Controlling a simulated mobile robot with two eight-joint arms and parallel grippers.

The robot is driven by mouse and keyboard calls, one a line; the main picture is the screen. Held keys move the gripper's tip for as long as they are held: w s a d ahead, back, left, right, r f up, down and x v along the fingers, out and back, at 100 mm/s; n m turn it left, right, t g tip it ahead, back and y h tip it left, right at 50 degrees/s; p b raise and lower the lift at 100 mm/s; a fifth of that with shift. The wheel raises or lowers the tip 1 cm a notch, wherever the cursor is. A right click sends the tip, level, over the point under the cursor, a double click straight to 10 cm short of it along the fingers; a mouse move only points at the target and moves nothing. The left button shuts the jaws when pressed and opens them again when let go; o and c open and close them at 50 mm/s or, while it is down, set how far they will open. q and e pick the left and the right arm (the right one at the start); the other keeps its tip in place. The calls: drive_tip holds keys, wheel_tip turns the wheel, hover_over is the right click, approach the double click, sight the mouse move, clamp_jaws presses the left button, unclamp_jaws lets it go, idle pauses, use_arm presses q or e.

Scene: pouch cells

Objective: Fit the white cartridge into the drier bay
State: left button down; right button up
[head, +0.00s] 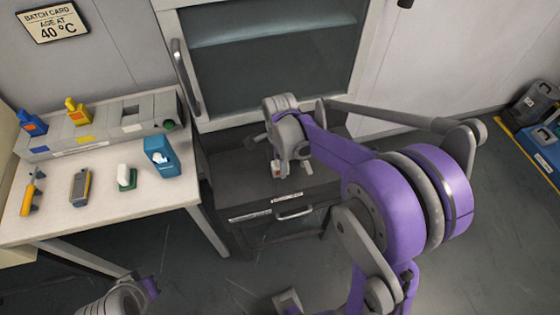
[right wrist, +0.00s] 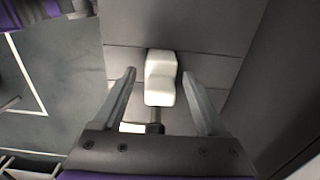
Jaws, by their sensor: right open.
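The white cartridge (right wrist: 160,80) is a stepped white block standing on a dark grey surface in the right wrist view. In the head view only a small white piece with a red mark (head: 277,168) shows under my right gripper. My right gripper (right wrist: 159,74) is open, with one finger on each side of the cartridge and visible gaps to it. The drier (head: 160,139) is the long grey block on the bench at left. Its white-labelled bay (head: 131,112) looks empty; a blue cartridge (head: 31,123) and a yellow cartridge (head: 76,112) stand in other bays.
The bench (head: 105,213) also holds a yellow-handled tool (head: 31,194), a grey-yellow device (head: 80,187), a white piece on a green base (head: 125,177) and a blue box (head: 161,157). A dark drawer unit (head: 238,192) stands right of the bench, below a glass-fronted cabinet (head: 270,60).

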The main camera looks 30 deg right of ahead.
drive_tip(key=shift+r, duration=0.3)
wheel_tip(320, 180, up, 12)
drive_tip(key=p, duration=0.2)
drive_tip(key=s+a+f+n+t, duration=0.2)
drive_tip(key=s+a+n, duration=0.1)
drive_tip(key=s+n, duration=0.4)
drive_tip(key=s+a+f+n+t, duration=0.3)
drive_tip(key=s+n, duration=0.5)
drive_tip(key=n, duration=0.5)
drive_tip(key=shift+s+a+n, duration=0.3)
drive_tip(key=shift+a, duration=0.1)
